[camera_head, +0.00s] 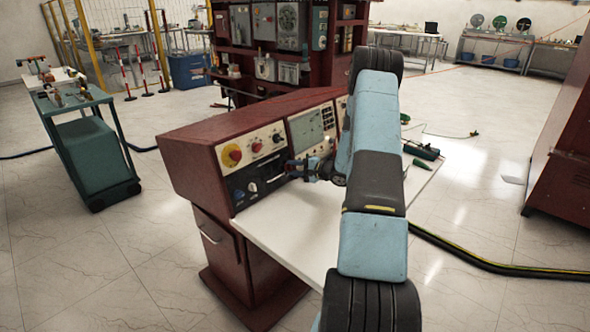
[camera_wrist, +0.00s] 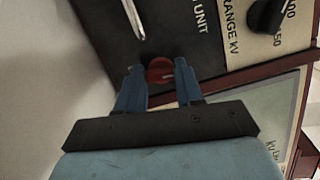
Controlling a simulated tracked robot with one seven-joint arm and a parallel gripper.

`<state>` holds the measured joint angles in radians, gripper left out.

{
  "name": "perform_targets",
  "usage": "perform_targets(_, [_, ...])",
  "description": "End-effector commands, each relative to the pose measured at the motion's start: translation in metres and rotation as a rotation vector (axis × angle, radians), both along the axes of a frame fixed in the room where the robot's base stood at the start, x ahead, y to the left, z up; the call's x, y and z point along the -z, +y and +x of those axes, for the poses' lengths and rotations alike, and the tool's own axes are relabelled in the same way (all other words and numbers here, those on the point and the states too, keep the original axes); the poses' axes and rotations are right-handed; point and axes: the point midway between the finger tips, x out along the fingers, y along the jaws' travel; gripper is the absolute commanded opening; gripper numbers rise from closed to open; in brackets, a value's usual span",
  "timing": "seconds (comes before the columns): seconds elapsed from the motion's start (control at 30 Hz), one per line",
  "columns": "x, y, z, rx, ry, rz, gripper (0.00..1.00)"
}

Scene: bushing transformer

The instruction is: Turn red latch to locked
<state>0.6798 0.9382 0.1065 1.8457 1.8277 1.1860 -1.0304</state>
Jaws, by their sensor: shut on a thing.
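The red latch (camera_wrist: 160,73) is a small round red knob on the dark lower panel in the wrist view. My gripper (camera_wrist: 157,67) has its two blue fingers on either side of the latch and is shut on it. In the head view my gripper (camera_head: 298,168) reaches the front of the maroon console (camera_head: 190,148) from the right. The latch cannot be made out clearly there behind the fingers. Its exact turn angle is not clear in either view.
A metal handle (camera_wrist: 133,18) lies beside the latch on the same panel. A black range knob (camera_wrist: 266,16) is at the upper right. A large red knob (camera_head: 231,155) is on the light panel above. The white desktop (camera_head: 290,225) below is mostly clear.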

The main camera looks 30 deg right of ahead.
Motion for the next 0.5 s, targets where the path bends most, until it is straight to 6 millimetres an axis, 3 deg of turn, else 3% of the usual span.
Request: perform_targets(0.5, [0.0032, 0.0005, -0.0021, -0.041, -0.051, -0.157, 0.06])
